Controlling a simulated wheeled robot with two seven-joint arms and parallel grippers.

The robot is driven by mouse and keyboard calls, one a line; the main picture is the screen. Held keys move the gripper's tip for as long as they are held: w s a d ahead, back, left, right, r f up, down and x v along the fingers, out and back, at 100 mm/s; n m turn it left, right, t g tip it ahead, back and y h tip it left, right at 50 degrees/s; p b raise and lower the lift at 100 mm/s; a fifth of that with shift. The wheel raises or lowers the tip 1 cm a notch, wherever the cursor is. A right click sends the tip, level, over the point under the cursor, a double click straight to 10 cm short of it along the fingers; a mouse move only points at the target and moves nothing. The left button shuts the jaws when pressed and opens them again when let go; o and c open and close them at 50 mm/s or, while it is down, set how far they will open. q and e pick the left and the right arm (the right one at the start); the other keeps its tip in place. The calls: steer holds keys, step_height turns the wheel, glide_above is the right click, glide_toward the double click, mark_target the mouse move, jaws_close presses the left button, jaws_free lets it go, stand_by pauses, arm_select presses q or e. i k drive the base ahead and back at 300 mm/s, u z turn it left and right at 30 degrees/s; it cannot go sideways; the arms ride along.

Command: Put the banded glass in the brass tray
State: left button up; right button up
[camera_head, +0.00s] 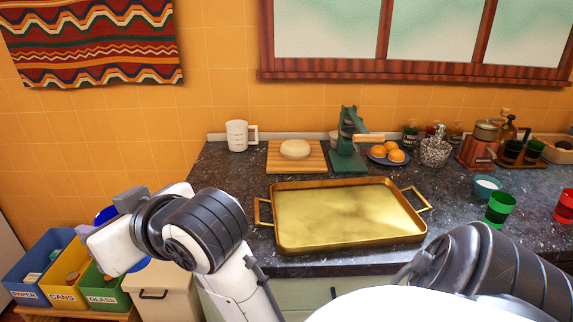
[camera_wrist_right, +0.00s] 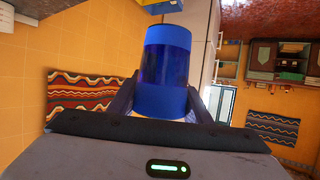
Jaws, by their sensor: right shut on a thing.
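The brass tray (camera_head: 345,215) lies flat on the dark counter, empty, with a handle at each end. A blue glass (camera_wrist_right: 165,65) with a darker blue band fills the middle of the right wrist view. My right gripper (camera_wrist_right: 165,100) is shut on it, one dark finger on each side. In the head view, the right gripper (camera_head: 112,238) is at the left, away from the tray and above the bins. Only blue bits of the glass (camera_head: 107,214) show around the hand; the rest is hidden. My left gripper is not in view.
A green glass (camera_head: 498,208) and a red glass (camera_head: 565,206) stand right of the tray. Behind it are a white mug (camera_head: 237,136), a wooden board (camera_head: 283,163) with dough, a green press (camera_head: 347,150) and a plate of oranges (camera_head: 387,152). Sorting bins stand lower left.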

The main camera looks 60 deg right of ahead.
mark_target(302, 216)
steer(key=z, duration=0.7)
steer(key=i, duration=0.85)
steer(key=z, duration=1.15)
steer(key=i, duration=0.15)
steer(key=z, duration=0.15)
